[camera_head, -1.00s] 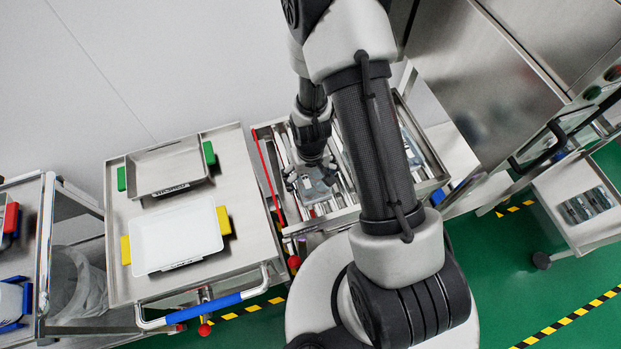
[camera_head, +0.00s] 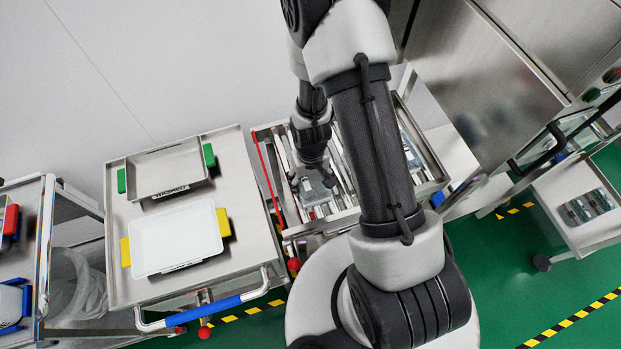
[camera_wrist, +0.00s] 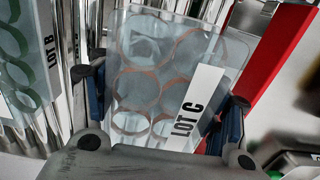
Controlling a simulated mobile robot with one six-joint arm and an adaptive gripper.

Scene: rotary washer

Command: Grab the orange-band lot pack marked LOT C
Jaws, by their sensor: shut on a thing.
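The LOT C pack (camera_wrist: 151,82) is a clear pack with several orange-ringed round items and a white label reading LOT C. It fills the middle of the wrist view. My gripper (camera_wrist: 163,108) has a blue-padded finger on each side of it and is shut on it. In the head view my gripper (camera_head: 314,180) is low over the left part of the roller conveyor, and the pack (camera_head: 320,190) shows only partly beneath it. Whether the pack still touches the rollers is hard to tell.
A LOT B pack (camera_wrist: 28,65) with green rings lies left of the gripper. A red rail (camera_wrist: 275,62) runs close on the right. A steel cart (camera_head: 120,285) left of the conveyor (camera_head: 292,229) carries a white tray (camera_head: 175,236) and a steel tray (camera_head: 165,172).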

